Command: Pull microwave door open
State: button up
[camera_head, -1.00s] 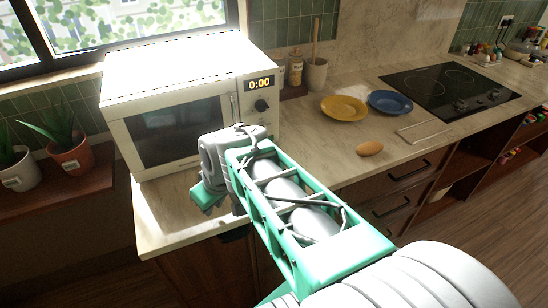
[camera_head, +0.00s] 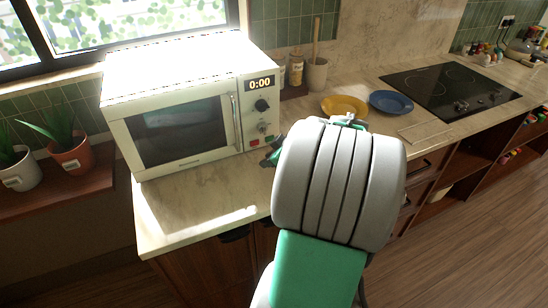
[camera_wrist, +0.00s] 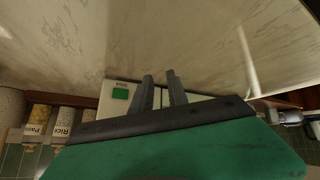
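The white microwave (camera_head: 175,85) stands on the counter, its dark-windowed door (camera_head: 180,130) shut. The vertical handle (camera_head: 237,122) is at the door's right edge, left of the control panel (camera_head: 262,115) with its 0:00 display. My gripper (camera_head: 272,157) is beside the microwave's lower right front corner, mostly hidden behind my arm, and apart from the handle. In the wrist view, my gripper's two dark fingers (camera_wrist: 159,76) stand apart with nothing between them. A pale part of the microwave with a green button (camera_wrist: 120,93) shows behind and left of them.
A yellow plate (camera_head: 345,106), a blue plate (camera_head: 390,101) and a black cooktop (camera_head: 450,88) lie to the right. Jars (camera_head: 296,70) and a utensil crock (camera_head: 316,74) stand behind. Potted plants (camera_head: 70,155) are at left. The counter before the microwave (camera_head: 190,210) is clear.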

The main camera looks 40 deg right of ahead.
jog(key=shift+s+d, duration=0.2)
jog(key=shift+d, duration=0.55)
